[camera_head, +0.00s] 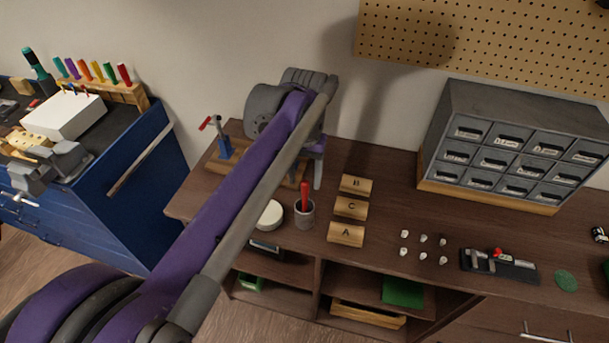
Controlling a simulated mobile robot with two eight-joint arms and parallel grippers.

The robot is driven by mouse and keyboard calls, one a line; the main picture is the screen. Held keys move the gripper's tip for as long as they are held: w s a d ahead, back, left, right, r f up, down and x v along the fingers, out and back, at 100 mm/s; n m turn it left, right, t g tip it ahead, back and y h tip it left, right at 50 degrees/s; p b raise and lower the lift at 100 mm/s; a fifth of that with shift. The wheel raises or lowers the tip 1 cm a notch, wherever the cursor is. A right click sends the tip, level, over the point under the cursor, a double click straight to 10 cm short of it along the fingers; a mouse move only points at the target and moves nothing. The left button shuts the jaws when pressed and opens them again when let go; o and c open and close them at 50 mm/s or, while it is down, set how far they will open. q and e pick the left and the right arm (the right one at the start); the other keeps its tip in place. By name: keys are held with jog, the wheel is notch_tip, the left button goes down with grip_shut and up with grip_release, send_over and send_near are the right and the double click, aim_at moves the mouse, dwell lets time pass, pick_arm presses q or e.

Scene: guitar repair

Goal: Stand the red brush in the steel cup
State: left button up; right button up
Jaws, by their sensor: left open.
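The steel cup (304,218) stands on the brown workbench near its front edge. The red brush (305,196) stands upright in the cup, its red handle sticking out of the top; its lower part is hidden inside. My left gripper (311,181) is open, with its fingers pointing down, just above and behind the brush in the picture. It appears apart from the brush, and nothing shows between its fingers. My purple left arm hides part of the bench. My right gripper is out of view.
A round white tub (269,214) is left of the cup. Wooden blocks marked A (346,235), C and B are to its right. A wooden stand with a red-and-blue tool (223,147) is behind my arm. A grey drawer cabinet (520,110) stands back right.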

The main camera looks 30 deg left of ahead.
pick_arm(q)
notch_tip(320, 180, up, 11)
jog(key=p, duration=0.1)
dwell(0.3)
jog(key=shift+f, duration=0.15)
dwell(0.6)
